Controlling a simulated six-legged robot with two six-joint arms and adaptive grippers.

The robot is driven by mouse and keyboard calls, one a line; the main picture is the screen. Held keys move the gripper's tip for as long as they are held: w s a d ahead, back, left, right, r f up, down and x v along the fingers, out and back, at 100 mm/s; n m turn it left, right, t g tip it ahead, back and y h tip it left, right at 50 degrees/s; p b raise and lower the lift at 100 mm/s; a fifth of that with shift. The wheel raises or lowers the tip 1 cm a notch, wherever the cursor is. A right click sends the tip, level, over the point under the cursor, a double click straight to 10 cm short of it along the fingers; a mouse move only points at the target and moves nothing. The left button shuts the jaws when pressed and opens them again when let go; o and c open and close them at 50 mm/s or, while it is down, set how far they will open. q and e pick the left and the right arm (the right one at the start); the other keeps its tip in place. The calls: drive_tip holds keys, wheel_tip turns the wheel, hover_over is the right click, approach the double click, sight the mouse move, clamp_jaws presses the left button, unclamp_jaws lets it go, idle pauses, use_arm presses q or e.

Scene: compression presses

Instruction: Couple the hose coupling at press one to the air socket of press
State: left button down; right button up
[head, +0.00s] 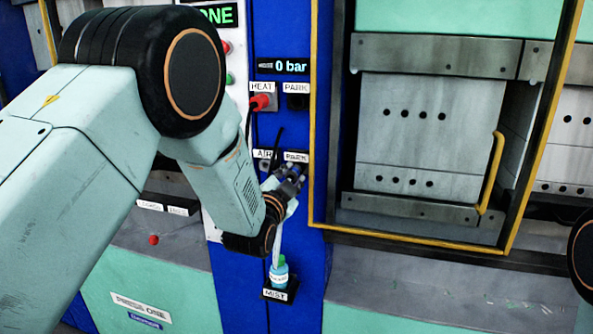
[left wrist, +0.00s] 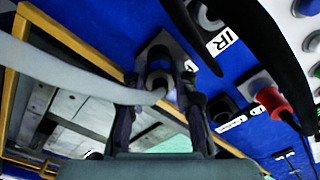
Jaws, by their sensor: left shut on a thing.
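The hose coupling (left wrist: 158,78) sits between the fingers of my left gripper (left wrist: 157,88) in the left wrist view, with a pale grey hose (left wrist: 70,75) curving from it. My left gripper also shows in the head view (head: 287,180), at the lower park holder (head: 296,157), and is shut on the coupling. The coupling's far end is at a grey mount on the blue panel; I cannot tell whether it is seated. My right gripper is not in view.
A red heat plug (head: 261,102) with a black cable is above the air socket. An empty-looking heat park holder (head: 298,102) is beside it. The display (head: 283,66) reads 0 bar. A mist bottle (head: 279,273) stands below my gripper. A yellow-edged press opening is right.

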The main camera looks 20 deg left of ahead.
use_arm(q)
drive_tip(key=shift+s+r, duration=0.1)
drive_tip(key=shift+s, duration=0.5)
drive_tip(key=shift+s, duration=0.2)
drive_tip(key=shift+s, duration=0.1)
drive_tip(key=shift+s, duration=0.45)
drive_tip(key=shift+s, duration=0.35)
drive_tip(key=shift+s+a+p, duration=0.1)
drive_tip(key=shift+s+p, duration=0.2)
drive_tip(key=shift+s, duration=1.45)
